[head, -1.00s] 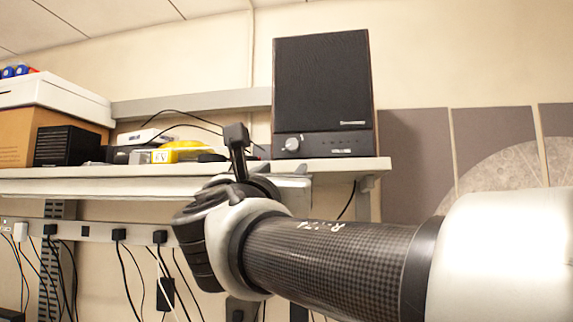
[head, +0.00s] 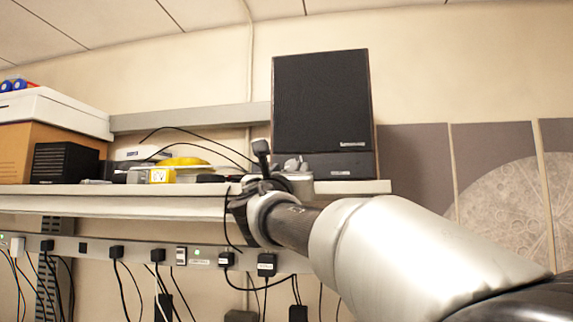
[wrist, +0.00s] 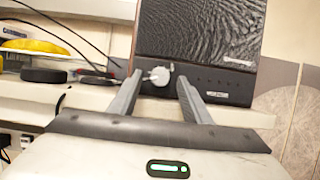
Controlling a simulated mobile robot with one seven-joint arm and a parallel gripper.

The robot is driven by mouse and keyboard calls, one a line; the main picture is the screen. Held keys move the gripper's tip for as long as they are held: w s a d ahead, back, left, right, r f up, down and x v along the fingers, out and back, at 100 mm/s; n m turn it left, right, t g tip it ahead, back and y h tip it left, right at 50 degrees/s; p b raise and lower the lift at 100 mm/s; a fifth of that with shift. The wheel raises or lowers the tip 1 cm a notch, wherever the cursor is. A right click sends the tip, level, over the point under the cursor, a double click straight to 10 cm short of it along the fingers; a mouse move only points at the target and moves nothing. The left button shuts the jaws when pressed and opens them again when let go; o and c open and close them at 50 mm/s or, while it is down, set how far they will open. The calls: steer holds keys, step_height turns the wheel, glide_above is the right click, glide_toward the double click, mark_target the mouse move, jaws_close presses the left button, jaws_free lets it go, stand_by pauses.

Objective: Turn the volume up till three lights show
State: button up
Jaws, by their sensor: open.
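A black speaker (head: 322,105) with wooden sides stands upright on the shelf. It also shows in the wrist view (wrist: 205,35). Its pale round volume knob (wrist: 160,76) is at the lower left of its front. A row of small dots (wrist: 215,83) lies right of the knob; I cannot make out any lit. My gripper (wrist: 160,88) is open and points at the knob. In the wrist view its fingers flank the knob left and right; I cannot tell if they touch it. In the head view my gripper (head: 275,172) largely hides the knob area.
The shelf (head: 130,203) holds a yellow item (head: 180,162), a small black box (head: 65,162) and loose cables at left. A white-lidded carton (head: 55,110) stands further left. A power strip (head: 100,248) with plugs and hanging cables runs below the shelf.

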steer(key=shift+w+d+r, duration=0.1)
steer(key=shift+w+r, duration=0.1)
steer(key=shift+w, duration=0.3)
steer(key=c, duration=1)
steer(key=shift+c, duration=0.2)
